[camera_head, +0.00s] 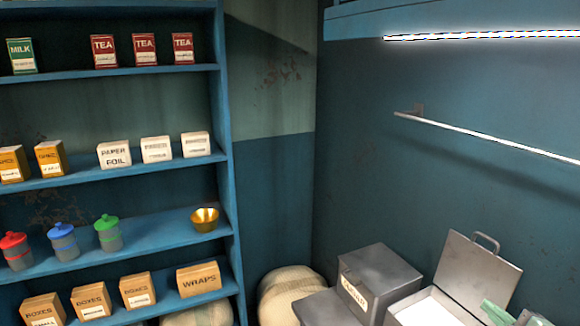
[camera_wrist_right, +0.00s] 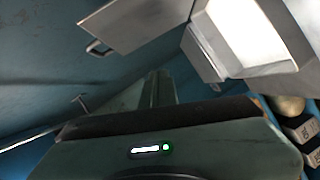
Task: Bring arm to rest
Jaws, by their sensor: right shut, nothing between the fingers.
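My right gripper (camera_head: 497,312) only just shows at the bottom right corner of the head view, in front of the open metal box. In the right wrist view its two fingers (camera_wrist_right: 158,90) are together, with nothing seen between them. The gripper's dark body with a small green light fills the lower part of that view. My left gripper is in neither view.
A metal box (camera_head: 408,316) with a raised lid (camera_head: 478,272) stands close to my right gripper. A closed grey box (camera_head: 378,276) is beside it. A blue shelf (camera_head: 130,249) with cartons, jars and a brass bowl (camera_head: 205,219) is at left. A rail (camera_head: 490,137) runs along the wall.

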